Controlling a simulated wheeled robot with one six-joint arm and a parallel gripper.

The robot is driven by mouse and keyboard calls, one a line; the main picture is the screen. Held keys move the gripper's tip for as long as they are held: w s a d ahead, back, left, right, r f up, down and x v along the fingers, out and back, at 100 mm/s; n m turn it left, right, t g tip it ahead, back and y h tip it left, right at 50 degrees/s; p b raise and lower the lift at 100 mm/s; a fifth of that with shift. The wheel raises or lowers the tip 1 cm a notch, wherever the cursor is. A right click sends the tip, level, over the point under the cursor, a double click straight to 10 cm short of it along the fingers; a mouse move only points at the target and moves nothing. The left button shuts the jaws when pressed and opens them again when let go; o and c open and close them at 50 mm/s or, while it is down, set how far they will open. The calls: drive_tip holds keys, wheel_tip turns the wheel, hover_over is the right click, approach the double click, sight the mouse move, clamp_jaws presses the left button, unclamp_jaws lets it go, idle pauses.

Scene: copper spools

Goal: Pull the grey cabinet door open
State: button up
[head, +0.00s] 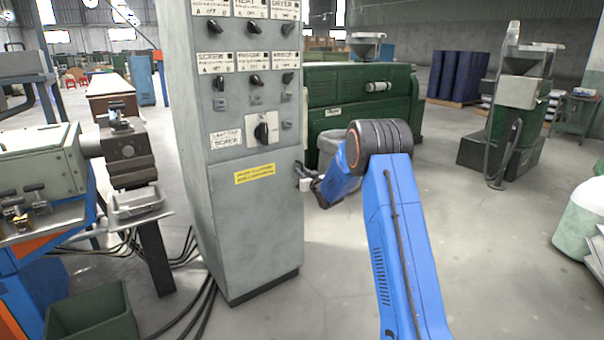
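The grey cabinet (235,215) stands upright left of centre in the head view. Its front carries several black knobs, white labels and a yellow label. The front looks flush with the body, so I see no open gap at the door. My gripper (303,178) is at the right edge of the cabinet front, about halfway up, just below the level of the yellow label. It is small in the picture and partly behind my blue wrist. I cannot tell whether its fingers touch the cabinet or hold anything. No door handle shows clearly.
A machine with a metal barrel (125,150) stands close to the cabinet's left. Black cables (200,305) run on the floor there, near a green bin (92,322). A green machine (335,95) stands behind my arm. Bare floor (480,260) lies to the right.

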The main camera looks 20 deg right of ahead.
clamp_jaws()
